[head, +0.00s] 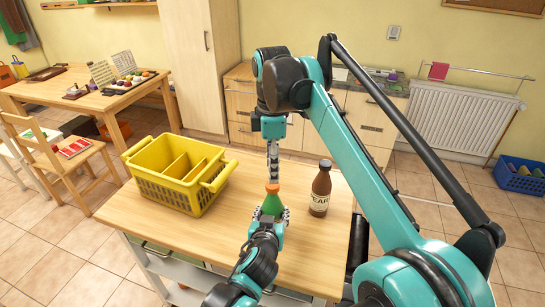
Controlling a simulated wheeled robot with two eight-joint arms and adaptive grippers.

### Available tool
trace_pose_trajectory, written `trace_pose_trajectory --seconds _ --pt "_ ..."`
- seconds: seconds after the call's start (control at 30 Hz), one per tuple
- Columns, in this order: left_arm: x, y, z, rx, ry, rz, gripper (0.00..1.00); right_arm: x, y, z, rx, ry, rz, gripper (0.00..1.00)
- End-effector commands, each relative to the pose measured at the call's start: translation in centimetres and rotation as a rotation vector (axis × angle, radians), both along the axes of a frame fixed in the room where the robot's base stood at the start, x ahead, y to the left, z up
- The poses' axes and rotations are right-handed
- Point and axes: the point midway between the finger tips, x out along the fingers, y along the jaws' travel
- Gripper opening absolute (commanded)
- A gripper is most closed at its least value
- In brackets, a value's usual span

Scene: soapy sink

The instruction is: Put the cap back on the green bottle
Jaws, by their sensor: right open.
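The green bottle (271,206) stands upright near the middle of the wooden table. An orange cap (273,188) sits at the top of its neck; whether it is fully seated is too small to tell. My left gripper (268,217) reaches in from the front, with a finger on each side of the bottle's body, and appears shut on it. Its wrist hides the bottle's lower part. My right gripper (273,180) points straight down just above the cap and is open; any small gap between fingertips and cap cannot be made out.
A brown bottle with a cream label (320,190) stands right of the green one. A yellow divided basket (160,184) is at the table's left. The wooden table (140,213) has free room at its front left. My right arm covers the right side.

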Motion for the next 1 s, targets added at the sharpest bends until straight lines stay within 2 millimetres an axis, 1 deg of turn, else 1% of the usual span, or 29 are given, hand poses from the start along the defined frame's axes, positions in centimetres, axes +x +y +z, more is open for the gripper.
trace_pose_trajectory --seconds 0.03,0.1,0.2,0.3,0.47,0.7,0.73,0.77,0.8,0.87,0.9,1.0 --pt "0.0 0.0 0.0 0.000 0.000 0.000 0.00 0.0 0.0 -0.9 0.000 0.000 0.000 0.47" --pt "0.0 0.0 0.0 0.000 0.000 0.000 0.00 0.0 0.0 -2.0 0.000 0.000 0.000 0.47" --pt "0.0 0.0 0.0 0.000 0.000 0.000 0.00 0.0 0.0 -3.4 0.000 0.000 0.000 0.47" --pt "0.0 0.0 0.0 0.000 0.000 0.000 0.00 0.0 0.0 -4.4 0.000 0.000 0.000 0.47" --pt "0.0 0.0 0.0 0.000 0.000 0.000 0.00 0.0 0.0 -5.2 0.000 0.000 -0.001 0.47" --pt "0.0 0.0 0.0 0.000 0.000 0.000 0.00 0.0 0.0 -5.2 0.000 0.000 -0.001 0.47" --pt "0.0 0.0 0.0 0.000 0.000 0.000 0.00 0.0 0.0 -5.2 0.000 0.000 -0.001 0.45" --pt "0.0 0.0 0.0 0.000 0.000 0.000 0.00 0.0 0.0 -5.2 0.000 0.000 -0.001 0.37" --pt "0.0 0.0 0.0 0.000 0.000 0.000 0.00 0.0 0.0 -5.2 0.000 0.000 -0.001 0.26" --pt "0.0 0.0 0.0 0.000 0.000 0.000 0.00 0.0 0.0 -5.2 0.000 0.000 -0.001 0.10" --pt "0.0 0.0 0.0 0.000 0.000 0.000 0.00 0.0 0.0 -5.2 0.000 0.000 -0.001 0.00" --pt "0.0 0.0 0.0 0.000 0.000 0.000 0.00 0.0 0.0 -5.2 0.000 0.000 -0.001 0.00"
